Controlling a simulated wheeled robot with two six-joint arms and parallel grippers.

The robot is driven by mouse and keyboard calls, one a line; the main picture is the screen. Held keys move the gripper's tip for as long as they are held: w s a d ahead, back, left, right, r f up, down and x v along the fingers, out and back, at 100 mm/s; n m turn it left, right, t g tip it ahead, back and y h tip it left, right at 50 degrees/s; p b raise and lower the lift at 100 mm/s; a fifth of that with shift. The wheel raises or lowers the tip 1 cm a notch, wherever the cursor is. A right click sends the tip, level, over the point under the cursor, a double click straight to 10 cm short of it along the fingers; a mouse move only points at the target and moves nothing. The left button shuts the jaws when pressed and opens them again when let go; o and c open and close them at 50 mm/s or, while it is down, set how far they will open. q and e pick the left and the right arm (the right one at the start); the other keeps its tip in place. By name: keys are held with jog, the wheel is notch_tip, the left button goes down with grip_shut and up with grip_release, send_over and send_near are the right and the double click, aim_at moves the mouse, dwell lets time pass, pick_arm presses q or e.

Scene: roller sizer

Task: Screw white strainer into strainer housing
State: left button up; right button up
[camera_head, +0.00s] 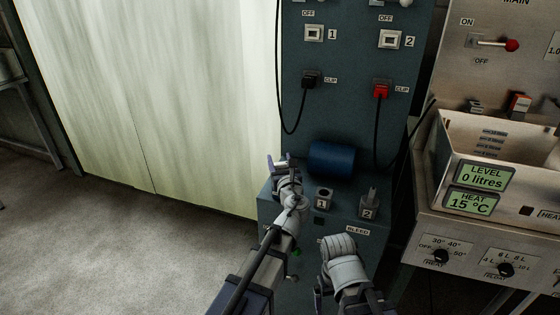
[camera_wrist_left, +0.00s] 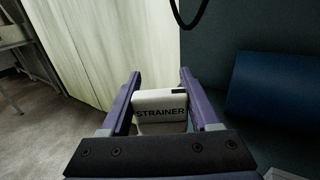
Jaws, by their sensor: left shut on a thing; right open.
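My left gripper (camera_head: 280,167) is shut on the white strainer (camera_wrist_left: 160,112), a block lettered STRAINER. It sits between the two purple fingers (camera_wrist_left: 158,97) in the left wrist view. In the head view the gripper is just left of a blue cylinder (camera_head: 332,158) on the blue-grey unit, and the strainer is hard to make out. The cylinder also shows at the right of the left wrist view (camera_wrist_left: 277,99), apart from the strainer. I cannot tell which part is the strainer housing. My right gripper (camera_head: 321,284) is low in the head view, apart from everything, its fingers mostly hidden.
Black cables hang from a black clip (camera_head: 312,79) and a red clip (camera_head: 381,91). A metal tank (camera_head: 447,160) stands right. A pale curtain-like panel (camera_head: 165,90) is left, above open floor.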

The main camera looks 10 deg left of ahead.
pick_arm(q)
jog(key=shift+f+b, duration=1.8)
jog(key=shift+f, duration=0.05)
jog(key=o, duration=1.5)
jog(key=shift+s, duration=0.1)
jog(key=v, duration=0.7)
jog(key=shift+s+d, duration=0.2)
jog(key=shift+s, duration=0.1)
jog(key=shift+w, duration=0.1)
